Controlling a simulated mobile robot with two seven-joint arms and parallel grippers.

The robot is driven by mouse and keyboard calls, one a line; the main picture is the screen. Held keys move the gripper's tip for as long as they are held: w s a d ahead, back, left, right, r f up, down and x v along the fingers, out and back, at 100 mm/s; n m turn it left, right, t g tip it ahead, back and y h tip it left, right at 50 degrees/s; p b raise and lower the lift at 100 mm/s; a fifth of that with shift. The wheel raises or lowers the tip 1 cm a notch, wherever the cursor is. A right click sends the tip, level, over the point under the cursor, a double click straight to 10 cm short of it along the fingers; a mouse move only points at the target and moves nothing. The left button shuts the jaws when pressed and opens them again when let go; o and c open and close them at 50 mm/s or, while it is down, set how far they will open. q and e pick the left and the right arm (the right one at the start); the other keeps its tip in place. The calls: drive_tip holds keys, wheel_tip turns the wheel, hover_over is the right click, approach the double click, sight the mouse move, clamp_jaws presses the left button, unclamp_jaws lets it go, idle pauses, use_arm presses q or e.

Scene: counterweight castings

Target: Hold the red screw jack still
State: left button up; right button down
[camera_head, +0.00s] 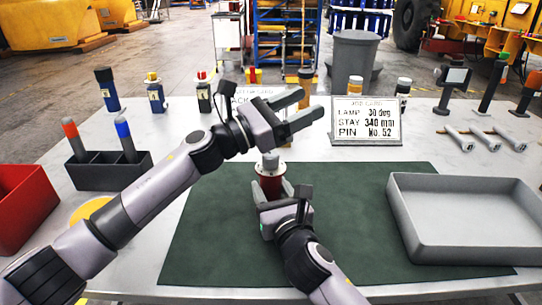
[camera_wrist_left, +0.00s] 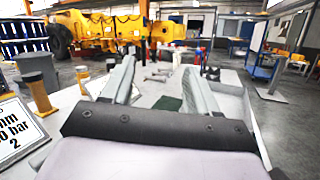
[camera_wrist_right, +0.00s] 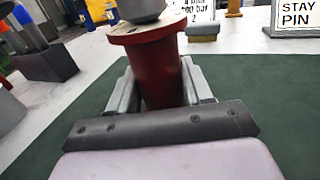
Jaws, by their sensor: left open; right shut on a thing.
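The red screw jack (camera_head: 270,178) stands upright on the dark green mat (camera_head: 220,235), with a grey rounded top. My right gripper (camera_head: 273,190) is shut on its red body from the near side. In the right wrist view the red screw jack (camera_wrist_right: 160,70) sits between both fingers (camera_wrist_right: 160,92), with its wider flange above them. Its foot is hidden by the gripper. My left gripper (camera_head: 296,105) is open and empty, raised above and behind the jack. In the left wrist view its two fingers (camera_wrist_left: 160,85) are spread with nothing between them.
A grey tray (camera_head: 465,252) lies at the right. A dark holder (camera_head: 92,172) with red- and blue-topped tools and a red bin (camera_head: 22,205) are at the left. A sign (camera_head: 366,121) and several small bottles stand behind. The mat between jack and tray is clear.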

use_arm(q)
drive_tip(key=n+t+y, duration=0.1)
drive_tip(key=n+t, duration=0.1)
drive_tip(key=t, duration=0.1)
drive_tip(key=n+t+y, duration=0.6)
drive_tip(key=n+y, duration=0.4)
drive_tip(key=y, duration=0.4)
approach(269, 162)
drive_tip(key=x, duration=1.1)
drive_tip(key=shift+w, duration=0.3)
drive_tip(key=shift+c, duration=0.2)
drive_tip(key=c, duration=0.9)
